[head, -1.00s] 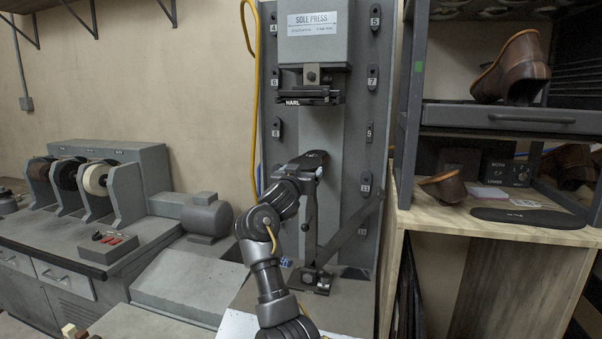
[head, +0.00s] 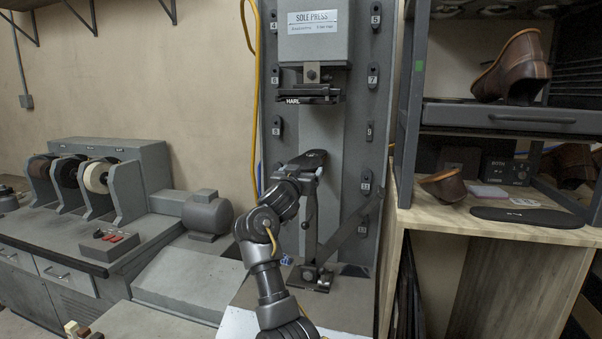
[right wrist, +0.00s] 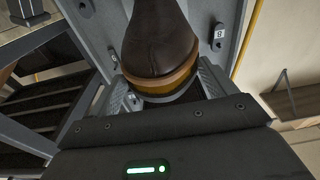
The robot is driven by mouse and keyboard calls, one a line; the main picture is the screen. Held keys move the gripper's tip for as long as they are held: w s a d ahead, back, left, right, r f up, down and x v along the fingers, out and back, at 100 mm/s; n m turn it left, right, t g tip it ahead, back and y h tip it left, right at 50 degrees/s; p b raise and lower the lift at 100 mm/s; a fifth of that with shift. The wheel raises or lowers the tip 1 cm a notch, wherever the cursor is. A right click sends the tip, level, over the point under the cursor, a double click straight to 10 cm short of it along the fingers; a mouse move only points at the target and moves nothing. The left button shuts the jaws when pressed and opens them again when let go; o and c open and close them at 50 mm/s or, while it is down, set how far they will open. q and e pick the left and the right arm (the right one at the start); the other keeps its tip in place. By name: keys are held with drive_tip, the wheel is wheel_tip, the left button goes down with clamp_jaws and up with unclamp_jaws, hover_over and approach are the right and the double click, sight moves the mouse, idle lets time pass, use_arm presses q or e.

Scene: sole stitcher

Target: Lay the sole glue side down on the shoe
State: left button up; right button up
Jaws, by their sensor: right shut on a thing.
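The sole (head: 312,157) is a thin black piece with a small pale mark on its upper face. It lies about level on top of the press post, under the press head. My right gripper (head: 303,172) is shut on it. In the right wrist view, a dark brown shoe (right wrist: 157,40) with a tan welt shows just beyond the fingers (right wrist: 165,92). A dark edge shows between the fingers, against or very near the welt; I cannot tell if they touch. In the head view the shoe on the post is hidden. My left gripper is not in view.
The press head (head: 308,95) hangs above the sole with a clear gap. On the right, a wooden bench (head: 440,217) holds another black sole (head: 528,216) and a small brown shoe (head: 445,186). A brown shoe (head: 513,68) stands on the shelf. A spool machine (head: 105,170) is at left.

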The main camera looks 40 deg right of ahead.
drive_tip(key=shift+p, duration=0.75)
idle(0.5)
drive_tip(key=shift+f, duration=0.1)
drive_tip(key=o, duration=1.2)
drive_tip(key=shift+s+a, duration=0.1)
drive_tip(key=shift+p+v, duration=2.1)
drive_tip(key=shift+v, duration=1.05)
drive_tip(key=shift+o, duration=0.3)
drive_tip(key=shift+f, duration=0.15)
